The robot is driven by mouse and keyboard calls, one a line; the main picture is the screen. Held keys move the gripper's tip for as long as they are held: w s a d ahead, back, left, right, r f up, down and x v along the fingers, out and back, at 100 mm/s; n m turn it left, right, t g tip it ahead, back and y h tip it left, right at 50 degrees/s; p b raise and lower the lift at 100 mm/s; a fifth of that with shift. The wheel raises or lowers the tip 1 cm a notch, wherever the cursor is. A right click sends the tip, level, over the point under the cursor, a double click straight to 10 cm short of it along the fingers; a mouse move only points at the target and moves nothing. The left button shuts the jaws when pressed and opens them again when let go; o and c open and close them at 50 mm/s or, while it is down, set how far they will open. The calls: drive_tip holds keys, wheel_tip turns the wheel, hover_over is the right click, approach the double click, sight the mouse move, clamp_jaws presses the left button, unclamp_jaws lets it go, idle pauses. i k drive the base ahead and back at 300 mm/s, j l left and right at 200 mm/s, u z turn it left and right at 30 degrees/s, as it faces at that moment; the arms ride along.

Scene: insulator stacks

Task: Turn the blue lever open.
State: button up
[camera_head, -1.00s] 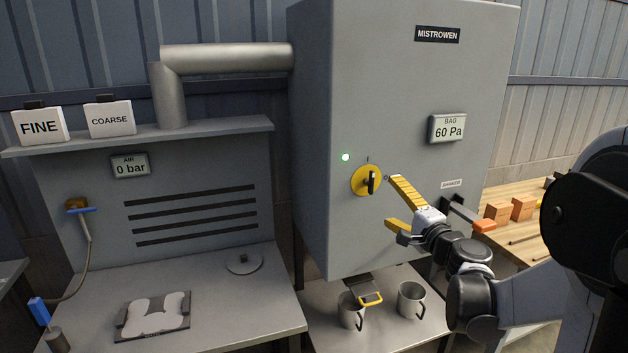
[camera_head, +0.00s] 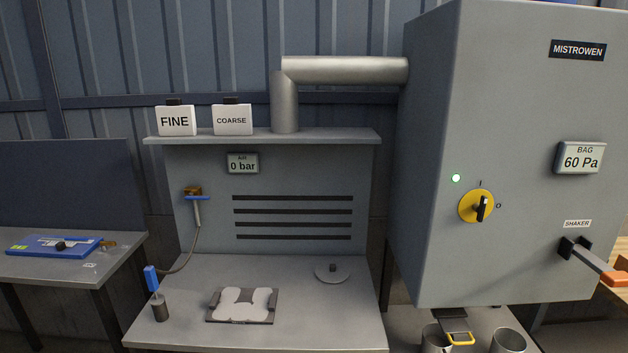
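The blue lever (camera_head: 197,197) is a small flat bar on a brass-coloured valve (camera_head: 193,189) on the back panel of the grey bench. It lies about level, across the line of the grey fitting and hose (camera_head: 196,222) below it. The AIR gauge (camera_head: 242,163) to its right reads 0 bar. A blue-handled tool (camera_head: 151,279) stands in a dark holder at the hose's lower end. My gripper is not in this view, so whether it is open or shut is hidden.
The grey cabinet (camera_head: 520,120) with a yellow rotary switch (camera_head: 476,207) and orange-ended shaker handle (camera_head: 612,278) stands on the right. A white-covered dark plate (camera_head: 243,304) and a round lid (camera_head: 332,273) lie on the bench. FINE (camera_head: 177,121) and COARSE (camera_head: 232,121) boxes sit on the shelf.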

sight(190, 196)
drive_tip(key=i+j, duration=0.2)
drive_tip(key=j, duration=0.15)
drive_tip(key=i+j+z, duration=0.15)
drive_tip(key=j, duration=0.2)
drive_tip(key=i+j, duration=0.15)
drive_tip(key=j, duration=0.2)
drive_tip(key=i+j+z, duration=0.1)
drive_tip(key=j, duration=0.25)
drive_tip(key=i+j, duration=0.2)
drive_tip(key=j, duration=0.15)
drive_tip(key=i+j+z, duration=0.15)
drive_tip(key=j, duration=0.25)
